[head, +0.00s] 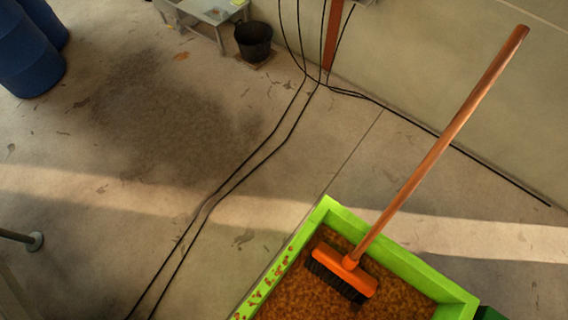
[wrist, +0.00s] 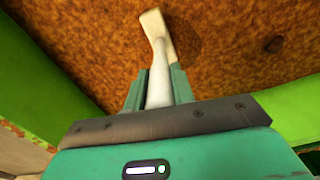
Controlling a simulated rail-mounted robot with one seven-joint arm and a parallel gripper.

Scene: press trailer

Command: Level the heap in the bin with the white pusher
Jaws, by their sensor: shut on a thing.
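The green bin (head: 415,265) is at the lower right of the head view, cut off by the bottom edge. Its heap (head: 400,297) is brown-orange and grainy; it also fills the top of the wrist view (wrist: 90,45). My gripper (wrist: 158,86) shows only in the wrist view, with its teal fingers shut on the handle of the white pusher (wrist: 158,60). The pusher's wider pale end (wrist: 155,25) points away over the heap, with a dark shadow beside it. I cannot tell whether it touches the heap. Green bin walls show at both sides there.
An orange broom (head: 342,272) with black bristles stands in the bin, its long handle leaning up to the right. Black cables (head: 245,175) cross the floor. A black bucket (head: 253,41), a grey table (head: 205,12) and blue barrels (head: 28,50) stand farther back. Open floor lies left.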

